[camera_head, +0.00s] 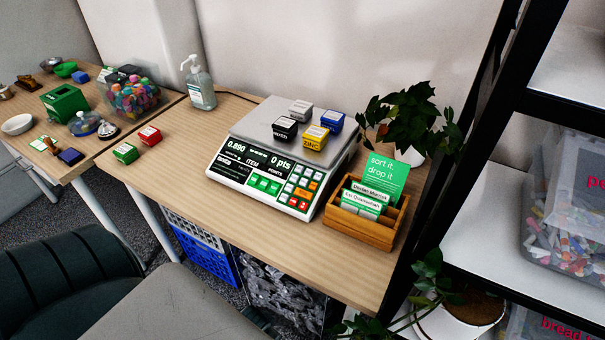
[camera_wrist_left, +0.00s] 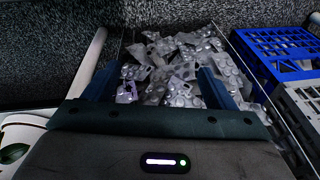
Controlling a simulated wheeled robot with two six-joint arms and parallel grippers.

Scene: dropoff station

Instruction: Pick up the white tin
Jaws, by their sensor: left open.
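The white tin (camera_head: 301,110) looks pale grey-white, a small square block with dark lettering. It stands at the back of the scale's platform (camera_head: 259,122) in the head view. A black tin (camera_head: 285,128), a yellow tin (camera_head: 314,138) and a blue tin (camera_head: 332,121) stand close around it. My left gripper (camera_wrist_left: 157,80) shows only in the left wrist view, with its two fingers wide apart and nothing between them. Beyond the fingers are blister packs low down, so it is away from the white tin. My right gripper is in neither view.
A wooden card box (camera_head: 365,226) and a plant (camera_head: 410,118) stand right of the scale. A green tin (camera_head: 125,153) and a red tin (camera_head: 150,136) lie left on the table (camera_head: 185,160). A pump bottle (camera_head: 200,84) stands behind. Blister packs (camera_wrist_left: 180,70) fill a bin below.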

